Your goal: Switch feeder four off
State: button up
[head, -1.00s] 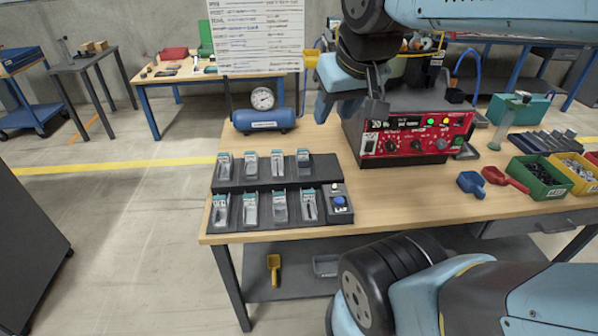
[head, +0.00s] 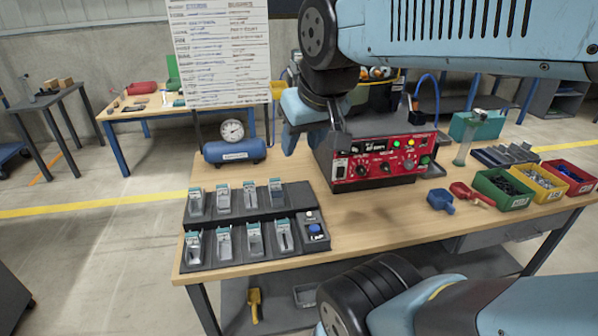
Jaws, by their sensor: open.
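A red-fronted control box (head: 380,160) stands on the wooden bench right of centre in the head view. Its front carries a small display, several dark knobs, a pale switch (head: 341,168) at the left end, and yellow, red and green lamps. I cannot read a feeder number on it. My gripper (head: 314,143) hangs with its fingers down and apart, empty, beside the box's upper left corner in the picture. It covers part of the box's top and left side. I cannot tell whether it touches the box. A bowl-like dark part (head: 370,95) behind it is mostly hidden by my arm.
A dark tiered rack (head: 235,212) with several clear-fronted units and a blue button (head: 315,229) stands at front left. A blue air tank with gauge (head: 234,150) is behind it. Bench front centre is clear.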

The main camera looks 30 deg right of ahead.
aim_at(339, 173)
jog(key=z, duration=0.75)
jog(key=k, duration=1)
jog(key=u, duration=0.7)
jog(key=i, duration=1)
